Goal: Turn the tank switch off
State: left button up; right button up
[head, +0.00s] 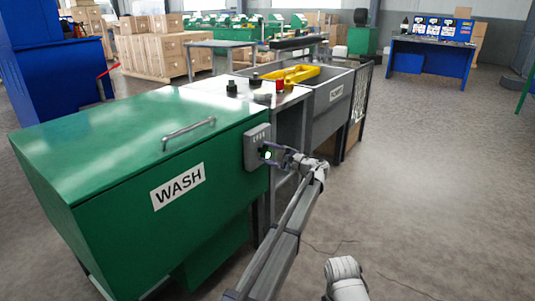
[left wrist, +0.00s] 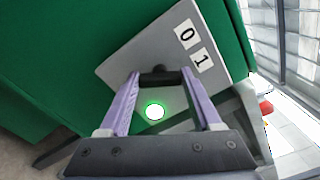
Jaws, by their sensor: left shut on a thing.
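The green wash tank (head: 110,150) has a WASH label and a handle on its lid. A grey switch box (head: 256,135) is on its right end; in the left wrist view its plate (left wrist: 130,62) carries labels 0 and 1. The dark tank switch (left wrist: 158,74) sits between my left fingertips. My left gripper (head: 268,152) is shut on the switch; it also shows in the left wrist view (left wrist: 158,76). A green lamp (left wrist: 154,112) on the box is lit. In the head view the fingers largely hide the switch. My right gripper is out of view.
Beyond the tank stand a bench with dark knobs and a red button (head: 280,85), and a grey sink with a yellow tray (head: 300,72). A blue workbench (head: 430,65) is at the back right. The floor (head: 430,180) at the right is clear.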

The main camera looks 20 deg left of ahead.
pick_arm(q)
jog(key=shift+n, duration=0.3)
jog(key=shift+c, duration=0.2)
jog(key=n, duration=0.5)
jog(key=shift+f+n, duration=0.1)
jog(key=shift+n, duration=0.2)
jog(key=n, duration=0.5)
jog(key=shift+n, duration=0.3)
jog(key=o, duration=1.4)
jog(key=v, duration=0.8)
